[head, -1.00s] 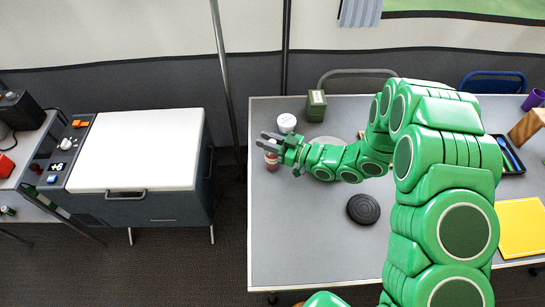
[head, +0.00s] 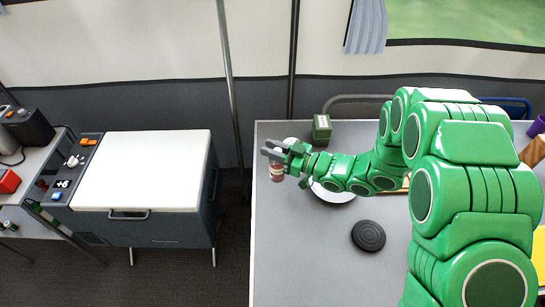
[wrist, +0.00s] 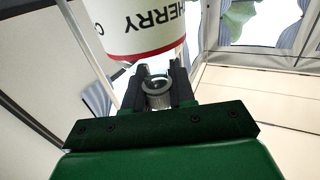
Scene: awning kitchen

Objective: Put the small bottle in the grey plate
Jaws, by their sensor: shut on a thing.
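In the wrist view the bottle (wrist: 135,28) is close up, white with a red stripe and the letters "HERRY". My gripper (wrist: 157,80) is shut on it; the exact contact is hard to see. The grey plate (head: 334,197) is pale and round, on the table to the right of the bottle. My arm covers much of the plate, and only its near rim shows clearly.
A dark round disc (head: 368,236) lies nearer on the table (head: 310,265). A green box (head: 321,128) stands at the back, with a white round item (head: 291,141) beside it, partly hidden by my gripper. A white-topped cooler (head: 145,170) stands left, across a gap. The front-left table is clear.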

